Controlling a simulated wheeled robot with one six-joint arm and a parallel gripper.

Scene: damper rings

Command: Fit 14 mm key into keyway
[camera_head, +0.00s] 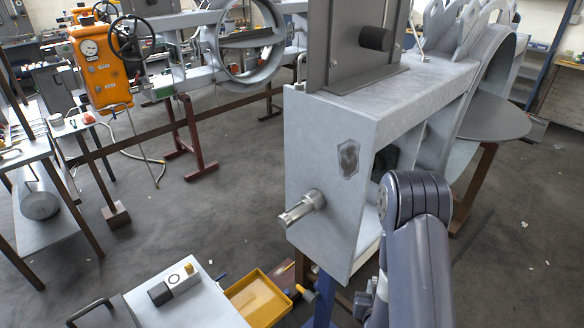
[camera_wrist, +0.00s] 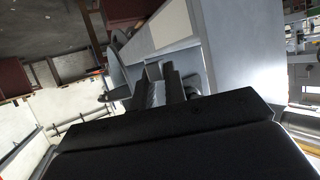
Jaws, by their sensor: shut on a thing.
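The shaft stub (camera_head: 301,208) sticks out of the grey damper frame's end face in the head view. A darker slot, which looks like the keyway, runs along its top near the tip. In the wrist view my gripper (camera_wrist: 160,88) is shut on a small pale piece (camera_wrist: 155,94), which looks like the key. Only a little of it shows between the two dark fingers. In the head view my arm stands right of the shaft, and I cannot make out the fingers or the key there. The shaft cannot be told for sure in the wrist view.
The damper frame (camera_head: 330,160) stands between my arm and the shaft's end. A pale bench top (camera_head: 205,312) with a small white, black and yellow block (camera_head: 174,285) lies lower left. A yellow tray (camera_head: 258,298) sits beside it. Open floor (camera_head: 215,215) lies left of the shaft.

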